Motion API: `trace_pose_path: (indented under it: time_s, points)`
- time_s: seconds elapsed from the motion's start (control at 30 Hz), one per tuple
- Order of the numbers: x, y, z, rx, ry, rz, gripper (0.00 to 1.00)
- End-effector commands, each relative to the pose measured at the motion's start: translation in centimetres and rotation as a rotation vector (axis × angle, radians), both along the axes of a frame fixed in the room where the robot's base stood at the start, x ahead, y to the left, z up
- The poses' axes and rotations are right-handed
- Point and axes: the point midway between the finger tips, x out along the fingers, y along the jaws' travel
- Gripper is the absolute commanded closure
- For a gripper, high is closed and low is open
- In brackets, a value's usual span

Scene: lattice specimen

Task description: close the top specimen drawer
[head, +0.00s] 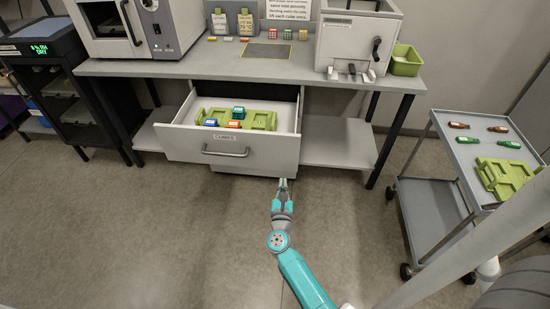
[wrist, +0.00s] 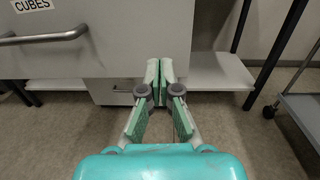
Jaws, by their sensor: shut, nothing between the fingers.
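The top specimen drawer (head: 230,147) is pulled open under the bench, with a front labelled CUBES and a bar handle (head: 225,152). Inside it lie a green tray (head: 262,118) and several small coloured blocks. The drawer front (wrist: 130,52) and handle (wrist: 45,37) fill the upper left of the wrist view. My gripper (head: 283,183) is shut and empty. In the head view it appears just below the drawer front's lower right corner. In the wrist view its fingertips (wrist: 159,68) overlap the front's lower right part; I cannot tell whether they touch it.
A lower drawer (wrist: 118,92) shows below, apparently shut. A grey bench (head: 200,68) carries machines and several small cubes. A wheeled cart (head: 462,160) with bottles and a green tray stands at right. The floor in front of the drawer is clear.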

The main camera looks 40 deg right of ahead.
Motion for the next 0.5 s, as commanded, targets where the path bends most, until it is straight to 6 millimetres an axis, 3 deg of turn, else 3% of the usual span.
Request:
trace_pose_path:
  time_s: [0.17,0.5]
  points:
    - [-1.7,-0.7,-1.2,0.007,0.019,-0.066,1.0]
    - [1.2,-4.5,-1.1,0.006,0.017,-0.07,1.0]
